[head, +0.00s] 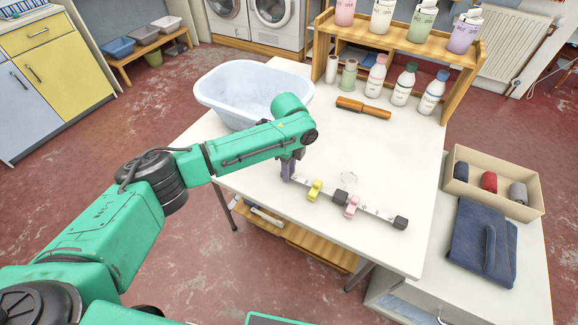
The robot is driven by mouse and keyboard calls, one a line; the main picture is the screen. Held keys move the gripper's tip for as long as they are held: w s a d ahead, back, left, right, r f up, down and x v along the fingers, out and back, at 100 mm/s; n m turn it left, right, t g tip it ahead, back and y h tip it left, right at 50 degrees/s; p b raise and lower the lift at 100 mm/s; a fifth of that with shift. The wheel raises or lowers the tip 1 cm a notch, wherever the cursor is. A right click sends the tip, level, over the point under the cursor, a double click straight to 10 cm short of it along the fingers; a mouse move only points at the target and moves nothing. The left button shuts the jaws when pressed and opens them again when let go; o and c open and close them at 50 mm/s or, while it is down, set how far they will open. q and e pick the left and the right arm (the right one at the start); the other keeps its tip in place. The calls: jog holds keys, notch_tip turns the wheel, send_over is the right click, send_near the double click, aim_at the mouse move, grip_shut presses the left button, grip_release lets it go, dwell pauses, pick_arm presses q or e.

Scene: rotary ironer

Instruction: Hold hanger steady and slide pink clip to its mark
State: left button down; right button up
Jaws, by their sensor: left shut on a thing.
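The hanger (377,212) lies on the white table, a straight bar with dark blocks at its middle and right end and small marks along it. A wire hook (349,177) shows behind its middle. The pink clip (352,206) sits on the bar just right of the middle block. A yellow clip (314,190) sits on the left half. My left gripper (289,174) points down at the hanger's left end and is shut on it; its fingertips are partly hidden by the wrist. My right gripper is not in view.
A pale blue basin (254,93) stands at the table's back left. A wooden shelf (398,35) with bottles stands at the back, and a wooden-handled brush (363,107) lies before it. At right are a box (528,210) of rolled cloths and folded trousers (482,243).

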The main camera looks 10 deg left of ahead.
pick_arm(q)
jog(key=shift+f, duration=0.4)
jog(key=c, duration=0.8)
grip_release()
jog(key=shift+r+p, duration=0.35)
jog(key=shift+p, duration=0.3)
grip_shut()
